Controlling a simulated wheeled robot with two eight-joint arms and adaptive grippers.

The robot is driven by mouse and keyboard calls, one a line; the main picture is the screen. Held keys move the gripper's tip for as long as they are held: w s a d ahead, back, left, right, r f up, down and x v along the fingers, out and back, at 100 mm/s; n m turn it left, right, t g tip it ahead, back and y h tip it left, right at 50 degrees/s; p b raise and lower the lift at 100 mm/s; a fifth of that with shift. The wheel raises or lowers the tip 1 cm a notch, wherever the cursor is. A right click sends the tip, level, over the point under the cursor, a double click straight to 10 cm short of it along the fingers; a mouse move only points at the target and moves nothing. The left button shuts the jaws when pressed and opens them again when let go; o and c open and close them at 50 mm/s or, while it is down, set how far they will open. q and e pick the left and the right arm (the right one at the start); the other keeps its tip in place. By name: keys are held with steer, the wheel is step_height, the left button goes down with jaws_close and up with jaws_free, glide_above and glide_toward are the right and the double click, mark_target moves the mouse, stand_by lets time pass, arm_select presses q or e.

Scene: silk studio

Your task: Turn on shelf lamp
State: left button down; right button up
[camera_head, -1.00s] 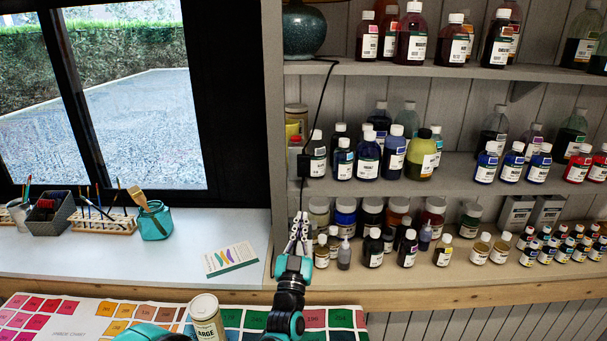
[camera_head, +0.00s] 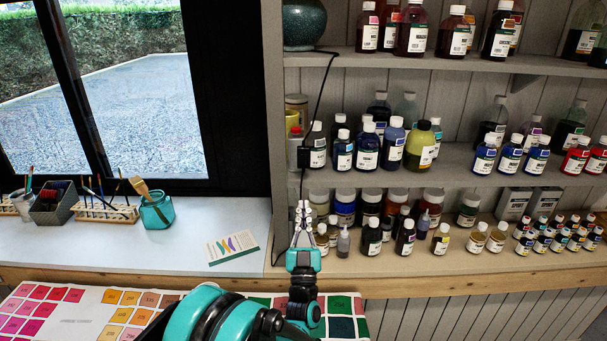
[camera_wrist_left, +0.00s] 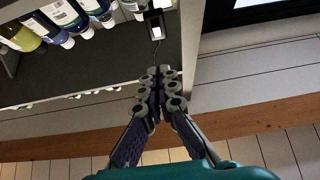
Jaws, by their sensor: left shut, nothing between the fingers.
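The shelf lamp shows only its dark teal rounded base (camera_head: 304,25) on the top shelf at the upper left; its upper part is out of view. A thin black cord (camera_head: 318,100) runs down from it to a small black switch box (camera_head: 304,157) hanging by the shelf's left post. In the left wrist view the switch box (camera_wrist_left: 154,25) shows a pale rocker. My left gripper (camera_head: 303,205) is shut and empty, fingers pointing up, below the switch box and apart from it. It also shows in the left wrist view (camera_wrist_left: 160,75). My right gripper is not in view.
Small bottles (camera_head: 343,241) stand on the lower shelf near my gripper. The wooden counter edge (camera_head: 430,284) runs below. A card (camera_head: 232,247) lies on the white sill.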

mark_target(303, 164)
arm_select(q)
steer(key=x, duration=0.3)
steer(key=w+f+x, duration=0.1)
steer(key=x, duration=0.3)
steer(key=f+x, duration=0.1)
steer(key=x, duration=0.3)
steer(key=shift+w+r+b, duration=0.1)
steer(key=shift+w+b, duration=0.2)
steer(key=shift+w, duration=0.35)
steer(key=shift+w+f+b, duration=0.25)
steer(key=shift+w+b, duration=0.25)
steer(key=shift+b, duration=0.05)
steer(key=shift+w, duration=0.1)
